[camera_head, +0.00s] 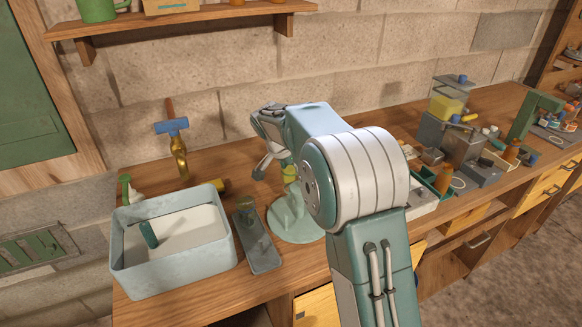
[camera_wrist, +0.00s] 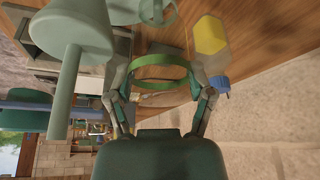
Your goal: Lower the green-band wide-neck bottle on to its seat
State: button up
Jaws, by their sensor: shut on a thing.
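My gripper (camera_wrist: 160,97) is shut on the green-band wide-neck bottle, whose green band (camera_wrist: 162,83) shows as a ring between the fingers in the wrist view. The rest of the bottle is hard to make out. In the head view my gripper (camera_head: 264,164) hangs above the bench, just left of a pale green stand with a round base (camera_head: 292,230); the bottle cannot be made out clearly there. The stand is partly behind my arm. I cannot tell which surface is the seat, or whether the bottle touches anything below.
A pale blue basin (camera_head: 180,280) with a green cylinder inside stands at the bench's left. A dark grey tray (camera_head: 262,250) lies between basin and stand. A brass-and-blue upright tool (camera_head: 178,150) stands behind. Boxes and equipment (camera_head: 455,140) crowd the right. The stone wall is close behind.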

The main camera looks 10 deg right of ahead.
aim_at(292, 178)
jog(key=shift+f, duration=1.95)
jog(key=o, duration=1.1)
jog(key=shift+o, duration=0.2)
jog(key=shift+c, duration=0.4)
jog(key=shift+r, duration=0.8)
jog(key=shift+c, duration=0.2)
jog(key=shift+o, duration=0.6)
jog(key=shift+s+r, duration=0.1)
jog(key=shift+r, duration=2.65)
